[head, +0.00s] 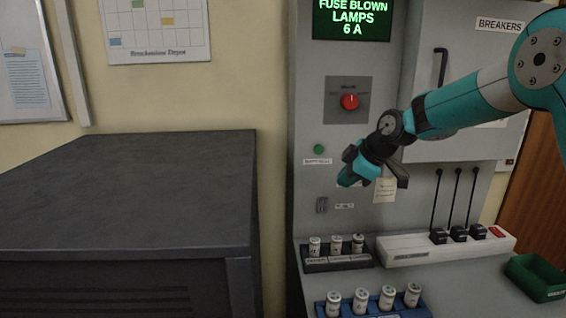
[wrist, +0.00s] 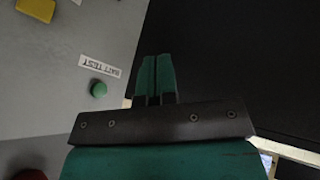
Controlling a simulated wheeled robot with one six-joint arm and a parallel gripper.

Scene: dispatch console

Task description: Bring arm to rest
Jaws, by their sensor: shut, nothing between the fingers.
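My gripper (head: 346,180) is in front of the grey console panel (head: 308,112) in the head view, its tip pointing down and to the left. In the wrist view my gripper (wrist: 156,62) shows its two green fingers pressed together with nothing between them. My arm reaches in from the upper right of the head view. A green button (head: 319,149) is on the panel left of my gripper; it also shows in the wrist view (wrist: 99,90) beside a BATT TEST label (wrist: 100,66). A red knob (head: 349,101) is above my gripper.
Below are a dark rack (head: 338,261) and a blue rack (head: 375,309) of white fuses, a white power strip (head: 408,252) with black plugs, and a green bin (head: 537,277). A dark cabinet (head: 150,190) stands at left. A screen (head: 352,20) reads FUSE BLOWN LAMPS 6 A.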

